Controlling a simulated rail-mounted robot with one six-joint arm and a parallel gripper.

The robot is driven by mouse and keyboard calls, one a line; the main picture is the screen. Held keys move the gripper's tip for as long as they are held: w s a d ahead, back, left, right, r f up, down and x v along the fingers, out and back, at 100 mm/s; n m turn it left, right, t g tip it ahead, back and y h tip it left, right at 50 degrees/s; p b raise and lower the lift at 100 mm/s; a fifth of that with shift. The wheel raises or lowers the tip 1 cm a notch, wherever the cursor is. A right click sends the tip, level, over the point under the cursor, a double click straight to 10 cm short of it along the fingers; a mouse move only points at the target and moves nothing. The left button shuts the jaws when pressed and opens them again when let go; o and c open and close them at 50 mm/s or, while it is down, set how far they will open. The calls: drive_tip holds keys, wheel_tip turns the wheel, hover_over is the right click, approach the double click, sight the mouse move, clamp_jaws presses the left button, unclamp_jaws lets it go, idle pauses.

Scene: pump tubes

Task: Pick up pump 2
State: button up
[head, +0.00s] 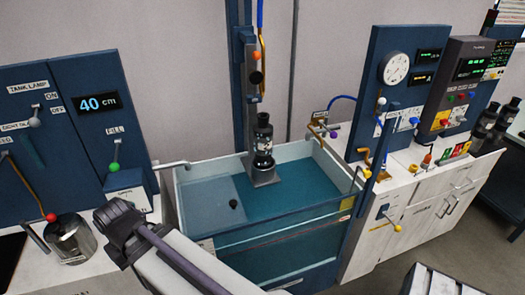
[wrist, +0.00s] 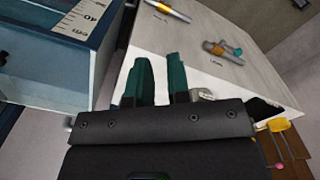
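A dark cylindrical pump (head: 263,138) stands upright on a grey bracket inside the water tank in the head view. Two more dark pumps, one (head: 485,121) left of the other (head: 506,119), stand at the far right bench end. Each has a pale label, but I cannot read a number, so I cannot tell which is pump 2. My gripper (wrist: 160,58) shows in the wrist view with two dark green fingers apart and nothing between them. No pump shows in the wrist view. In the head view the gripper's fingers cannot be made out.
The glass-sided tank (head: 320,160) holds water. A gauge panel (head: 385,60) and a control box (head: 470,70) rise behind the white bench (head: 425,205).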

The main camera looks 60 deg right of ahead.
drive_tip(key=o, duration=1.5)
